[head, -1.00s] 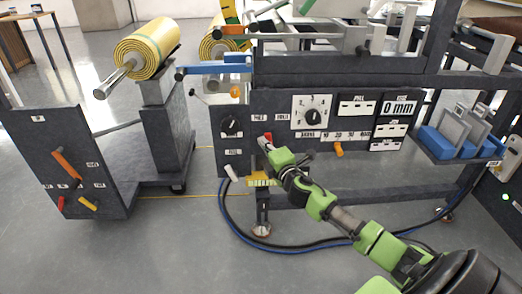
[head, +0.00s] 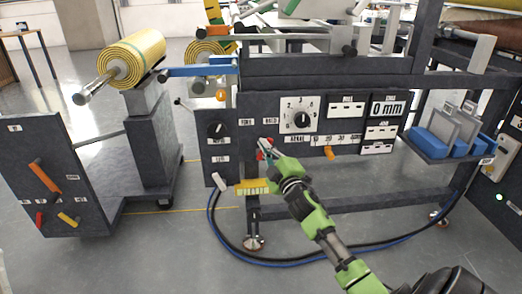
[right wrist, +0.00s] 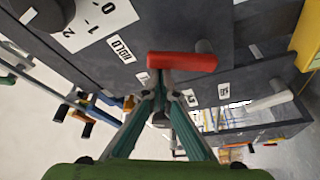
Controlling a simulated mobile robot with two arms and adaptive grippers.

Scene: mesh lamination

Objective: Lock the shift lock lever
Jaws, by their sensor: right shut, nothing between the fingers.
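A red lever (head: 264,143) sits on the dark front panel (head: 240,108) of the machine. It also shows in the right wrist view (right wrist: 182,62), lying roughly level near a HOLD label. I cannot read any label that names the shift lock lever. My right gripper (head: 264,152) is shut and empty, close to the red lever. In the right wrist view its fingertips (right wrist: 160,98) meet just below the lever; I cannot tell whether they touch it. A white lever (head: 219,181) hangs at the panel's lower left; it also shows in the right wrist view (right wrist: 271,101). My left gripper is not in view.
An orange lever (head: 329,153) and a numbered dial (head: 302,115) are further right on the panel. A cart (head: 90,175) with a yellow roll (head: 134,60) and several levers stands at left. Cables (head: 235,243) loop over the floor below the panel.

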